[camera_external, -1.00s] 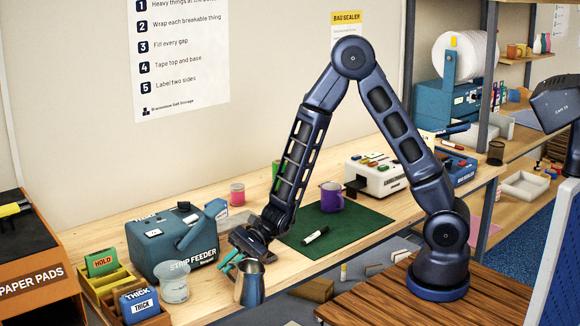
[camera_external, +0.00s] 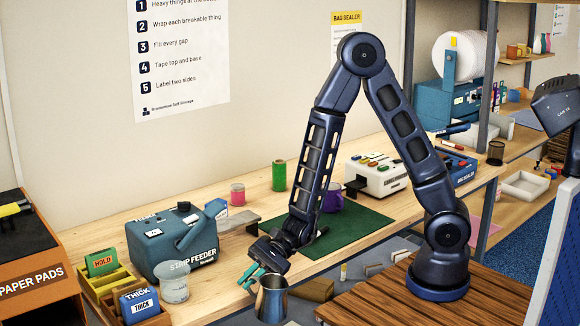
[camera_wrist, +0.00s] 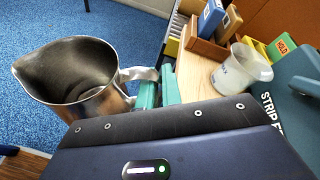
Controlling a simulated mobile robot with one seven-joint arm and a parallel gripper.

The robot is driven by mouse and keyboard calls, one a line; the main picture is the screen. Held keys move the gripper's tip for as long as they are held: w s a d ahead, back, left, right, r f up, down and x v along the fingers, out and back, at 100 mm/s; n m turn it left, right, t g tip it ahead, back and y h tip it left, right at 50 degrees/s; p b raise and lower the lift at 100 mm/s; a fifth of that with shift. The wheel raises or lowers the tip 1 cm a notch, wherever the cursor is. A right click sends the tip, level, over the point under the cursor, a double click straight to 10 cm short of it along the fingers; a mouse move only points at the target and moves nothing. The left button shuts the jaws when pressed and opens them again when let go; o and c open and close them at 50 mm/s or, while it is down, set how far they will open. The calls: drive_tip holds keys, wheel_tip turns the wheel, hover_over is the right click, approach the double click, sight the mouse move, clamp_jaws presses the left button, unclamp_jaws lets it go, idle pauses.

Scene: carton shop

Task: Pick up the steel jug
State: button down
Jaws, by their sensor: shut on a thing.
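The steel jug (camera_external: 271,299) is in my gripper (camera_external: 256,281), past the front edge of the workbench, at the lower middle of the external view. In the wrist view the jug (camera_wrist: 75,75) is upright or nearly so, with its open mouth and spout to the left. The teal fingers of my gripper (camera_wrist: 158,92) are shut on its handle at the jug's right side. The jug looks empty inside as far as I can see. Blue floor shows behind it.
A clear measuring cup (camera_external: 174,283) and the strip feeder (camera_external: 175,240) stand on the bench to the left. A wooden label box (camera_external: 150,318) is at the front left. A green mat (camera_external: 345,238) with a mostly hidden purple mug (camera_external: 333,198) lies behind my arm.

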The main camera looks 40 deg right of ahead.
drive_tip(key=shift+s, duration=0.45)
drive_tip(key=shift+s, duration=0.1)
